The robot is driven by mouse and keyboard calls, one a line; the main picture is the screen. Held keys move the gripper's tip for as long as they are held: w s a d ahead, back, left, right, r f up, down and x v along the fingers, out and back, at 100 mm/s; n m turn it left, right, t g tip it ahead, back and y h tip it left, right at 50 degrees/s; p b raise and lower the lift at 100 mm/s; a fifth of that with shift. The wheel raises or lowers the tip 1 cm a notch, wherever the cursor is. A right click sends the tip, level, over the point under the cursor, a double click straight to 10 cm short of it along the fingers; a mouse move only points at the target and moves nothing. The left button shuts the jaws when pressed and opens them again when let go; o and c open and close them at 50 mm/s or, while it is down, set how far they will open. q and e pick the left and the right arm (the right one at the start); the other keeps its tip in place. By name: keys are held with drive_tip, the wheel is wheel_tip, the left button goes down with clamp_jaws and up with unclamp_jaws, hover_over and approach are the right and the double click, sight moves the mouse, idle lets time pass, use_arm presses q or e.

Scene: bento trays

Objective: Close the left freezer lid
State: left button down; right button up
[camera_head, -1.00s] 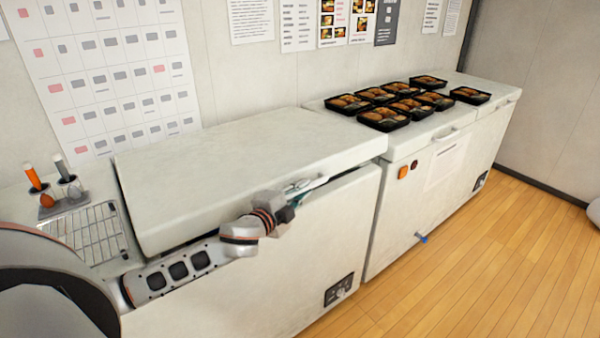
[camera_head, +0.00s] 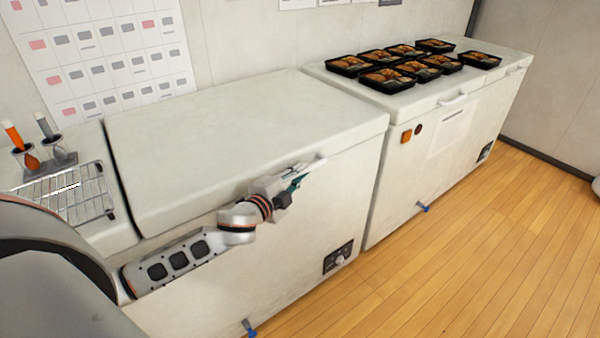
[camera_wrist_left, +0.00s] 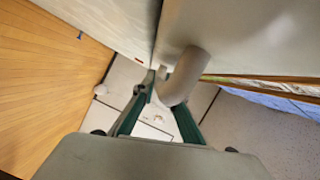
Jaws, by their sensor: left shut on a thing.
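The left freezer (camera_head: 300,225) is a white chest with a flat white lid (camera_head: 240,130). The lid lies down on the body, with no clear gap along its front edge. Its pale handle (camera_head: 316,163) sticks out from the front edge; in the left wrist view the rounded handle (camera_wrist_left: 186,75) is between the fingers. My left gripper (camera_head: 296,181) is at the handle and shut on it; its green-lined fingers (camera_wrist_left: 165,92) show in the wrist view. The fingers partly hide the handle. My right gripper is not in view.
A second white freezer (camera_head: 440,160) stands to the right, its lid down, with several black bento trays (camera_head: 388,80) on top. A wire rack (camera_head: 65,193) and a holder with tools (camera_head: 48,160) are at the left. Wooden floor (camera_head: 480,230) in front is clear.

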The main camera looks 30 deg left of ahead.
use_arm(q)
drive_tip(key=c, duration=2)
unclamp_jaws()
drive_tip(key=shift+s+f, duration=0.15)
drive_tip(key=shift+f, duration=0.8)
drive_tip(key=shift+c, duration=0.2)
drive_tip(key=shift+r, duration=0.1)
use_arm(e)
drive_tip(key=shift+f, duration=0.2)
use_arm(q)
drive_tip(key=shift+r, duration=0.2)
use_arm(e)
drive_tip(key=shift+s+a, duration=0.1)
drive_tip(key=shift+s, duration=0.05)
use_arm(q)
drive_tip(key=s+r, duration=0.1)
drive_tip(key=s, duration=1)
drive_tip(key=shift+s+a+r, duration=0.15)
drive_tip(key=shift+s+r, duration=0.1)
drive_tip(key=shift+s, duration=0.1)
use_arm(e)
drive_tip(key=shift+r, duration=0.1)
